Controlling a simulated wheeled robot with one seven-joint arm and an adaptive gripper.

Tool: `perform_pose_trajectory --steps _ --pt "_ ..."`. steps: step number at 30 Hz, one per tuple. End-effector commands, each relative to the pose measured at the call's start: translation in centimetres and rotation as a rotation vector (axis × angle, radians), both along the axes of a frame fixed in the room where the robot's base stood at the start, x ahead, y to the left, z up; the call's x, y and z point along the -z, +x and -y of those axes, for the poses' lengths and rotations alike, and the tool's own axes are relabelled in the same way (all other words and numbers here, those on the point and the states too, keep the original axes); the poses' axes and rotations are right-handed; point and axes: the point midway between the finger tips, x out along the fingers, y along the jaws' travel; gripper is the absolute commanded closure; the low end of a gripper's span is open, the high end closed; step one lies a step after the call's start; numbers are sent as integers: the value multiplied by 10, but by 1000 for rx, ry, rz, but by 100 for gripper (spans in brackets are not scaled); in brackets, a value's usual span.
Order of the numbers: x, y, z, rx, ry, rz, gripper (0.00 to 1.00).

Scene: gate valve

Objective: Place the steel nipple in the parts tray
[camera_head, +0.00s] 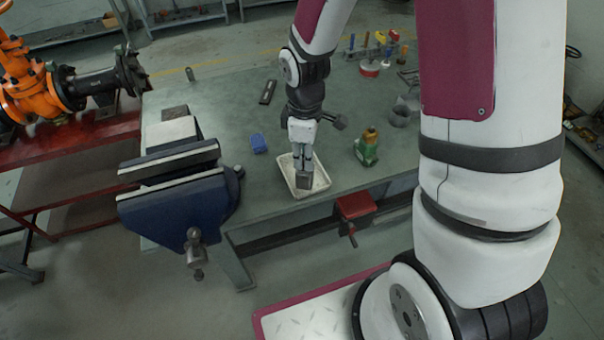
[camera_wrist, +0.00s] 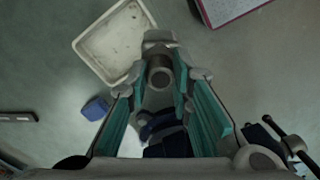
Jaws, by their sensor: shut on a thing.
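My gripper (camera_head: 303,166) points down over the bench and is shut on the steel nipple (camera_head: 303,181), a short grey piece at the fingertips. In the wrist view the nipple (camera_wrist: 160,75) shows as a dark round end between the fingertips of my gripper (camera_wrist: 161,82). The parts tray (camera_head: 322,184) is a shallow off-white tray near the bench's front edge. In the head view the nipple appears over the tray. In the wrist view the tray (camera_wrist: 112,45) lies up and left of the fingertips. The height of the nipple above the tray is hard to tell.
A blue vise (camera_head: 175,205) stands left of the tray, and a small blue block (camera_head: 259,143) lies behind-left. A red vise-like part (camera_head: 354,210) is at the bench edge.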

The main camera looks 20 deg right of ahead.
Motion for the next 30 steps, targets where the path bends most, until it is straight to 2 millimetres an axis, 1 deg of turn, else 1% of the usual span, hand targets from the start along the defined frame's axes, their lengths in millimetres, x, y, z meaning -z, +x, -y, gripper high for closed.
perform_pose_trajectory --steps 1,3,6,9,12,15,21,29,30 --pt "3 -14 -2 -98 0 -1 100" --pt "7 -32 -4 -229 3 -2 100" --pt "10 -54 -6 -386 4 -3 100" --pt "12 -70 -7 -496 7 -3 100" --pt "13 -78 -8 -561 9 -2 100" --pt "15 -78 -7 -588 8 -1 100" --pt "18 -63 -5 -590 6 1 100" --pt "19 -52 -3 -590 8 0 100" --pt "18 -45 -1 -589 10 -2 100"
